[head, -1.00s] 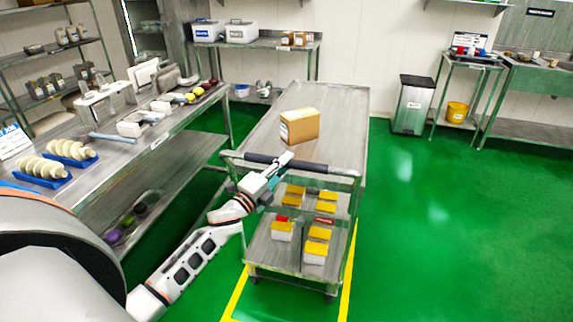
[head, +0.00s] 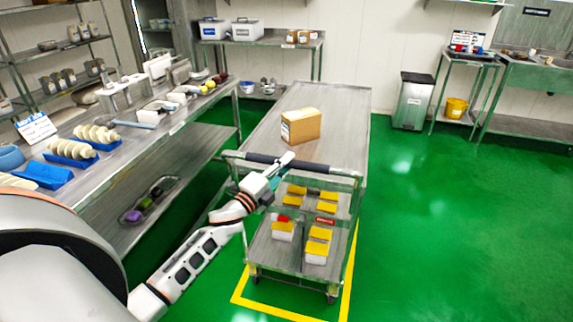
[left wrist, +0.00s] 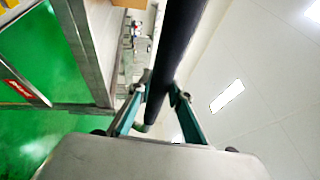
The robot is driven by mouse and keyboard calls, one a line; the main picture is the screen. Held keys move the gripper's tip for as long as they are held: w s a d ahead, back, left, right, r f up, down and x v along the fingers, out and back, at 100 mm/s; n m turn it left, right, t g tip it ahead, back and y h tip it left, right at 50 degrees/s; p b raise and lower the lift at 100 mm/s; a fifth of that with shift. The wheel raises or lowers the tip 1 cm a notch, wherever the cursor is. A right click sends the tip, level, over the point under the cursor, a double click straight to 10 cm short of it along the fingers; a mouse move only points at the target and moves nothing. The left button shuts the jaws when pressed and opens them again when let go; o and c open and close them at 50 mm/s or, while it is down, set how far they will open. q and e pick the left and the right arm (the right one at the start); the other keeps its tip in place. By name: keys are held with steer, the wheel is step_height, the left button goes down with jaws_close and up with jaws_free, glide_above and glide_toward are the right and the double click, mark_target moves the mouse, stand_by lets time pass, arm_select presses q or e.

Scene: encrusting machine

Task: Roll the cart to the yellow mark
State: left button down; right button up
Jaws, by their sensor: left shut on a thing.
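The steel cart (head: 330,112) stands in the middle of the head view, with a cardboard box (head: 301,126) on its top. Its lower shelves hold several white tubs with yellow lids. My left gripper (head: 276,170) is shut on the dark handle bar (head: 258,158) at the cart's near end. In the left wrist view the fingers (left wrist: 158,100) close around the bar (left wrist: 176,45). The yellow mark (head: 290,313) is a floor outline; its front and side lines show around the cart's near end, and the rest is hidden under the cart. My right gripper is not in view.
A long steel table (head: 120,165) with trays and tools runs along the left, close to the cart. A grey bin (head: 412,102), a small stand and a yellow bucket (head: 455,107) are at the back right. Green floor (head: 460,220) on the right is clear.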

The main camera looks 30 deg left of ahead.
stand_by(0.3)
arm_select(q)
steer(key=c, duration=1.8)
jaws_free()
steer(key=shift+c, duration=0.2)
steer(key=v, duration=1.2)
